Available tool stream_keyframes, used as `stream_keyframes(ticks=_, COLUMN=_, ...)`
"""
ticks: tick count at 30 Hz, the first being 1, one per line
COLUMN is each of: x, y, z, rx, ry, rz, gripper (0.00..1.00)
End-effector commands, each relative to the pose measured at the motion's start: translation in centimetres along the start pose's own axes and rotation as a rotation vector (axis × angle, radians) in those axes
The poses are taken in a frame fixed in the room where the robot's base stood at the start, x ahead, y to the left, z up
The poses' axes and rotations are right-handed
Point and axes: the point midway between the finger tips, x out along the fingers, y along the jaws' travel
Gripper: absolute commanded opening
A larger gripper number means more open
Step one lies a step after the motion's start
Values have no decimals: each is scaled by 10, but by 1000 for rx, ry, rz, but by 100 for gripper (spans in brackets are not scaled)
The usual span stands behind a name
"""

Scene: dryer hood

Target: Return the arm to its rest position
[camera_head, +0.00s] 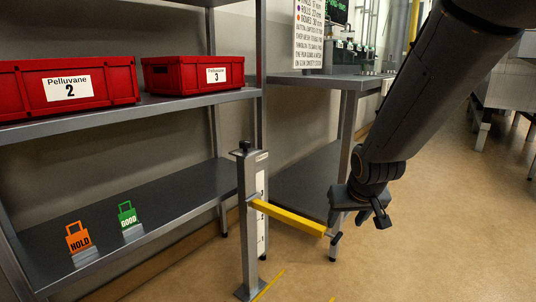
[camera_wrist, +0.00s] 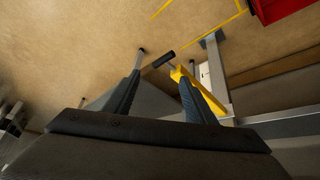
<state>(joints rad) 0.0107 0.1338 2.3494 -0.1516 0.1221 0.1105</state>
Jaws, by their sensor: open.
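My gripper (camera_head: 358,214) hangs at the end of my arm, right of centre in the head view, with its fingers pointing down. In the wrist view my gripper (camera_wrist: 160,76) has its two fingers spread apart with nothing held between them. A yellow bar (camera_head: 290,218) reaches out from a grey post towards my gripper. The bar's dark end handle (camera_head: 335,238) lies just below the left finger in the head view. In the wrist view the yellow bar (camera_wrist: 207,95) runs beside the right finger, and its handle (camera_wrist: 164,60) shows beyond the fingertips. I cannot tell whether they touch.
The grey post (camera_head: 250,225) stands on the floor by a metal shelf (camera_head: 150,108). The shelf bears red bins (camera_head: 68,88), (camera_head: 195,73) and HOLD (camera_head: 78,237) and GOOD (camera_head: 128,215) tags. A metal table (camera_head: 330,80) stands behind. Open floor (camera_head: 440,220) lies to the right.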

Motion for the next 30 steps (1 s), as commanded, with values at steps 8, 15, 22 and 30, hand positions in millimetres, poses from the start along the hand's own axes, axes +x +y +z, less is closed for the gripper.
stream_keyframes(ticks=8, x=-29, y=-7, z=106, rx=20, ry=-214, rz=-13, gripper=50)
stream_keyframes(ticks=15, x=-52, y=-33, z=151, rx=-8, ry=-314, rz=-52, gripper=50)
stream_keyframes(ticks=22, x=-79, y=-84, z=157, rx=-99, ry=-340, rz=-115, gripper=50)
stream_keyframes(ticks=30, x=-130, y=-155, z=182, rx=-243, ry=-391, rz=-216, gripper=50)
